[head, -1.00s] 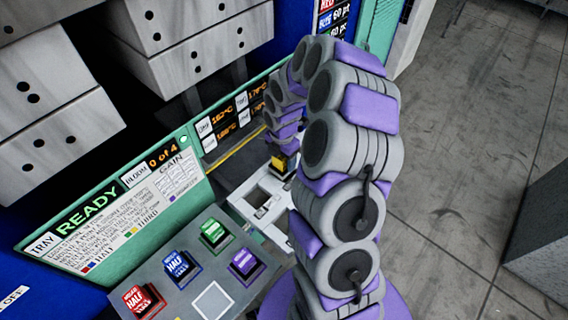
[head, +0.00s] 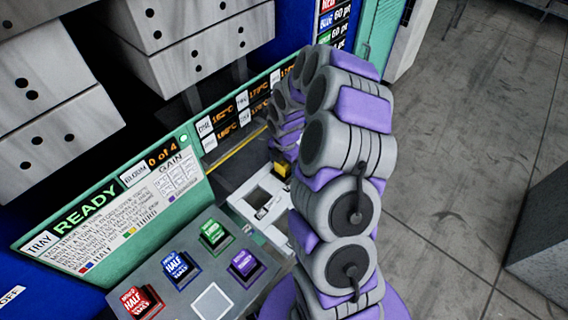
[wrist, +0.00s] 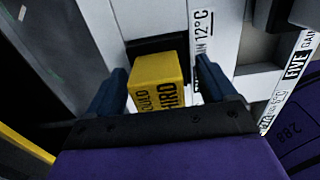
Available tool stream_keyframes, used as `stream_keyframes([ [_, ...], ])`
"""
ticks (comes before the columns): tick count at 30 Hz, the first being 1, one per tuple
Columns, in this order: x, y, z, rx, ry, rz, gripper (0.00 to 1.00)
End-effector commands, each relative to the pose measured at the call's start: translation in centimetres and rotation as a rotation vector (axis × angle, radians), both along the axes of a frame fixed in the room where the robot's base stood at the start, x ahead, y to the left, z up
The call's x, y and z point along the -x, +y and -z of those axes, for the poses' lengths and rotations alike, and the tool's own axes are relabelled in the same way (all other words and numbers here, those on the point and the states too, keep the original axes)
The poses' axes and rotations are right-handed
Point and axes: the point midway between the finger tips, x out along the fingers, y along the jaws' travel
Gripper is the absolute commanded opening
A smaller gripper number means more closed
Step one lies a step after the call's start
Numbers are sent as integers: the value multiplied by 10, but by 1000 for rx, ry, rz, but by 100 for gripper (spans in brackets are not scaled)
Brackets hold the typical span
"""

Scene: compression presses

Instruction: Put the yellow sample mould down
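The yellow sample mould (head: 281,167) shows at the far end of the white tray (head: 243,208) in the head view, partly hidden by my arm. In the wrist view the yellow mould (wrist: 158,80) stands between the two dark blue fingers of my gripper (wrist: 162,85), lettering towards the camera. A gap shows on each side between finger and mould, so the gripper looks open around it. A dark recess in the white tray (wrist: 105,20) lies just beyond the mould. Its underside is hidden.
Red (head: 138,300), blue (head: 180,266), green (head: 214,234) and purple (head: 246,265) moulds sit on the grey panel (head: 255,290). An empty pale square (head: 212,301) lies beside them. The green sign (head: 150,190) reads READY, 0 of 4. Press blocks (head: 200,50) hang above.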

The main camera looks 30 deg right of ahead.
Motion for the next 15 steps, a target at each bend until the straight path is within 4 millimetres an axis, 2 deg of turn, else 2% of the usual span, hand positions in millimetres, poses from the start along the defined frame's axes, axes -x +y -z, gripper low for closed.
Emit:
stream_keyframes([
  [3,0,0,0,0,1,0,93],
  [11,0,1,0,-1,1,0,93],
  [15,0,1,-9,0,1,0,93],
])
